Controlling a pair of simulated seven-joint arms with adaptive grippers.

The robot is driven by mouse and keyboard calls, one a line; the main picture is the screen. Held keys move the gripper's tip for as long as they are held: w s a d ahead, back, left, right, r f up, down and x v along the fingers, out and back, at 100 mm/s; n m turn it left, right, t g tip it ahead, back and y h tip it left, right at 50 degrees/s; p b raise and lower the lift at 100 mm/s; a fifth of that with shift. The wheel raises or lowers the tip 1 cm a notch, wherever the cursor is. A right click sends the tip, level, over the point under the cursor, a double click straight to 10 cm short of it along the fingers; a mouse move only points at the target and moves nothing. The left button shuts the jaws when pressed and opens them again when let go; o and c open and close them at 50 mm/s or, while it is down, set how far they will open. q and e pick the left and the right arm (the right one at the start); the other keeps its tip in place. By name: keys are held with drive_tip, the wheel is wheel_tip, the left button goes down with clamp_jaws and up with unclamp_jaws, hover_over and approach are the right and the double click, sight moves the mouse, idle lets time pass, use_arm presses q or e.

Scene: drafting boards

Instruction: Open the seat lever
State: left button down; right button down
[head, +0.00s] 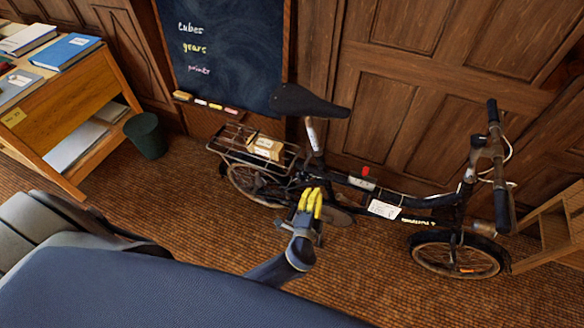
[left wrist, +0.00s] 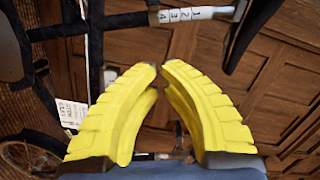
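A dark folding bicycle (head: 400,200) stands in front of the wood-panelled wall. Its black saddle (head: 308,101) sits on a seat post with a pale numbered label (head: 313,135). The label also shows in the left wrist view (left wrist: 190,14), at the top. I cannot make out the seat lever clearly in either view. My left gripper (head: 313,192) is in front of the frame, below the seat post in the head view. Its yellow fingertips nearly meet in the left wrist view (left wrist: 160,67), with nothing seen between them. My right gripper is not in view.
A rear rack (head: 240,146) carries a brown parcel (head: 264,148). A red knob (head: 365,171) stands on the bicycle frame. A desk with books (head: 66,50) and a green bin (head: 146,136) are at left, a wooden stand (head: 550,235) at right.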

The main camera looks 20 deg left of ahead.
use_arm(q)
drive_tip(key=w+a+f, duration=0.1)
drive_tip(key=w+a, duration=0.3)
drive_tip(key=w, duration=0.6)
drive_tip(key=shift+w+a+f, duration=0.25)
drive_tip(key=shift+a+f, duration=0.1)
drive_tip(key=shift+f, duration=0.05)
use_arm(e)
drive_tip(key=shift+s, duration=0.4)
use_arm(q)
drive_tip(key=shift+s+a+f, duration=0.1)
drive_tip(key=shift+a+f, duration=0.15)
drive_tip(key=shift+a, duration=0.55)
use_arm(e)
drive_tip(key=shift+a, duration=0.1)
